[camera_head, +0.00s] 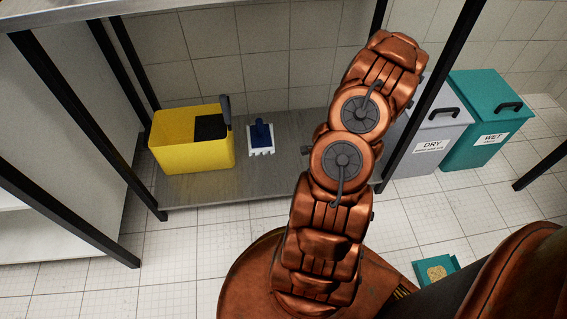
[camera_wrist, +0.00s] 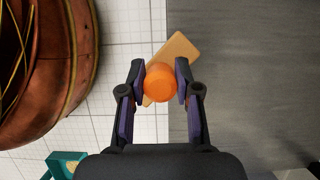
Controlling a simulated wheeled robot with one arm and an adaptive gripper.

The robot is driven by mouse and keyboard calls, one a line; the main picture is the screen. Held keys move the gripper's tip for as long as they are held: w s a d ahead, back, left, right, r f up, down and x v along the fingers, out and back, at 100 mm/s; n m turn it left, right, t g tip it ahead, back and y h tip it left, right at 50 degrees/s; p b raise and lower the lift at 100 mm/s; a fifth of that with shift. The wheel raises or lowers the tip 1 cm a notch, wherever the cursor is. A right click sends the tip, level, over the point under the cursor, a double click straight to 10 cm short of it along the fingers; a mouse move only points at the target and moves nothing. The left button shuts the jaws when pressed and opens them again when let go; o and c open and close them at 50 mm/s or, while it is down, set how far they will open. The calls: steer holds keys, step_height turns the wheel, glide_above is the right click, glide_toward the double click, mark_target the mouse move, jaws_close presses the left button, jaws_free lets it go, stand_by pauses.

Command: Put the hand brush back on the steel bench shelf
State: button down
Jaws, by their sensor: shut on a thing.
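In the wrist view my gripper (camera_wrist: 160,80) is shut on the upright orange handle of what looks like the hand brush (camera_wrist: 159,82). A flat tan block (camera_wrist: 180,55) shows beneath the handle, turned at a slant. In that view the block overlaps the edge of the grey steel bench shelf (camera_wrist: 250,80), partly over the tiled floor. I cannot tell whether it touches the shelf. In the head view the shelf (camera_head: 285,180) lies low between black legs. My arm hides the gripper and the held brush there.
On the shelf stand a yellow bin (camera_head: 190,155) and a blue tool with white bristles or teeth (camera_head: 261,138). Bare shelf lies right of them. Grey DRY (camera_head: 432,142) and teal WET (camera_head: 480,125) bins stand at right. A small teal box (camera_head: 437,270) sits on the floor.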

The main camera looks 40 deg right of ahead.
steer(key=shift+w+a+f+b, duration=0.1)
steer(key=shift+w+f+b, duration=0.75)
steer(key=shift+w, duration=1.3)
steer(key=shift+w+d+f+b, duration=0.1)
steer(key=shift+w+f+b, duration=0.75)
steer(key=shift+w, duration=1.3)
steer(key=shift+w+a+f+b, duration=0.1)
steer(key=shift+w+f+b, duration=0.75)
steer(key=shift+w, duration=1.3)
steer(key=c, duration=0.8)
jaws_free()
steer(key=shift+r, duration=0.15)
steer(key=p+v, duration=0.4)
steer(key=v, duration=0.8)
steer(key=shift+s, duration=0.1)
